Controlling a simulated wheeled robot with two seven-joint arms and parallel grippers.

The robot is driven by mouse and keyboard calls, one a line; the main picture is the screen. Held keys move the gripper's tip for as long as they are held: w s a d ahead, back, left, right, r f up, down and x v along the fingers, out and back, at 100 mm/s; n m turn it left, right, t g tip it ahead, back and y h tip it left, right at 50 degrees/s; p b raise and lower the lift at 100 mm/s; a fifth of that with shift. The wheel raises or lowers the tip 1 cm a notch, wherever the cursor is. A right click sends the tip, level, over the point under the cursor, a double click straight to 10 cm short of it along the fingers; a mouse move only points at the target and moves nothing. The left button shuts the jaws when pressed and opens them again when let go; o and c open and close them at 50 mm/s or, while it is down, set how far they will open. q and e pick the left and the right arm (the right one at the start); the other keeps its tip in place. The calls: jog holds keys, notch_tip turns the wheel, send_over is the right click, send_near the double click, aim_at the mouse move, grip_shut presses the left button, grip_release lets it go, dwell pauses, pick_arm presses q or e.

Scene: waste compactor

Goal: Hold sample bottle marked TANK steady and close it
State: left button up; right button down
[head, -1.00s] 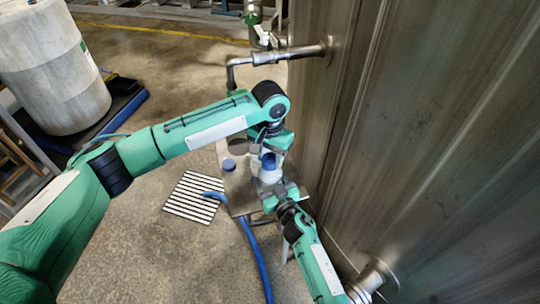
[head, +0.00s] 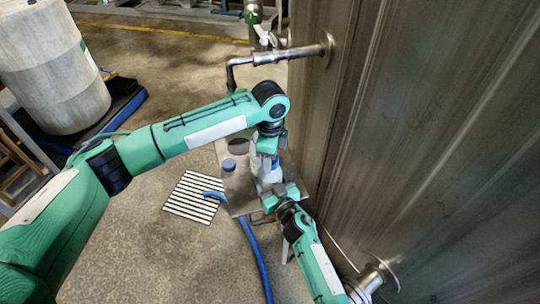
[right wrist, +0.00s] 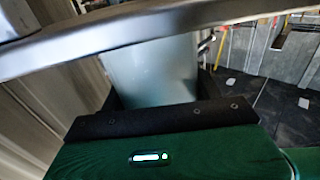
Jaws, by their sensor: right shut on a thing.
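The sample bottle (head: 264,172) is pale and translucent and stands on a small metal stand beside the tank wall. Its body also shows in the right wrist view (right wrist: 152,72), between the dark pads of my right gripper, which is shut on it. My right gripper (head: 277,190) reaches in from below in the head view. Blue (head: 275,163) shows at the bottle's top, partly covered. My left gripper (head: 268,146) is right above the bottle top; its fingertips are hidden, so I cannot tell whether it is open or shut. No TANK marking is readable.
A blue round lid (head: 228,164) and a dark round patch (head: 238,146) are on the stand (head: 236,185), left of the bottle. A floor grate (head: 190,197) and blue hose (head: 252,250) lie nearby. A metal pipe (head: 285,56) and tank wall (head: 420,130) limit room.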

pick_arm(q)
jog(key=o, duration=0.3)
notch_tip(320, 180, up, 12)
dwell(0.5)
pick_arm(e)
jog(key=shift+c, duration=1.2)
grip_release()
pick_arm(q)
jog(key=shift+f, duration=0.15)
pick_arm(e)
jog(key=v, duration=1.3)
jog(key=shift+s+d, duration=0.2)
jog(key=shift+s, duration=0.15)
